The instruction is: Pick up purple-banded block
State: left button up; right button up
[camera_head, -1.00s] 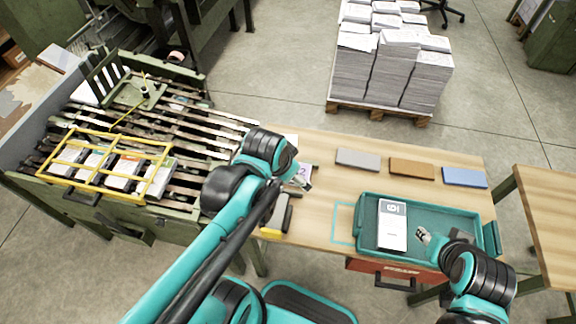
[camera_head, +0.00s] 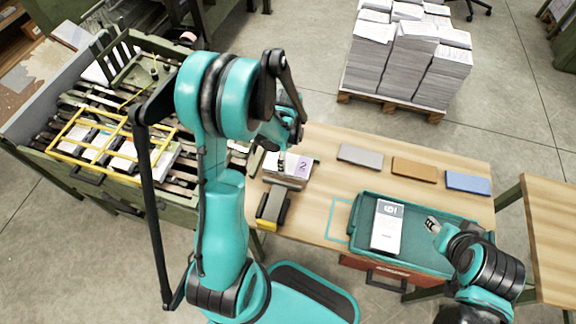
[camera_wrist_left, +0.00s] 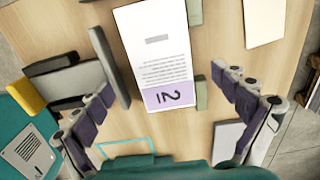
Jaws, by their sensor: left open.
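The purple-banded block (camera_head: 293,172) is a white printed stack with a purple end band marked 2. It lies on the wooden table, left of the grey slab. In the left wrist view the block (camera_wrist_left: 153,45) lies between my fingers, its purple band toward me. My left gripper (camera_wrist_left: 163,84) is open, with a finger on each side of the block and gaps on both sides. In the head view my left gripper (camera_head: 283,160) is over the block and partly hides it. My right gripper (camera_head: 433,226) is at the teal tray; its jaw state is unclear.
A black-and-grey tool with a yellow end (camera_head: 273,206) lies close to the block. Grey (camera_head: 360,156), brown (camera_head: 414,169) and blue (camera_head: 467,183) slabs lie rightward. The teal tray (camera_head: 416,262) holds a grey-banded block (camera_head: 387,226).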

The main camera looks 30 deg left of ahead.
aim_at(288, 163)
pick_arm(q)
notch_tip(288, 163, down, 5)
jog(key=b, duration=0.2)
jog(key=shift+w+f+b, duration=0.1)
jog(key=shift+f+b, duration=0.05)
jog(key=shift+b, duration=0.2)
jog(key=c, duration=1.6)
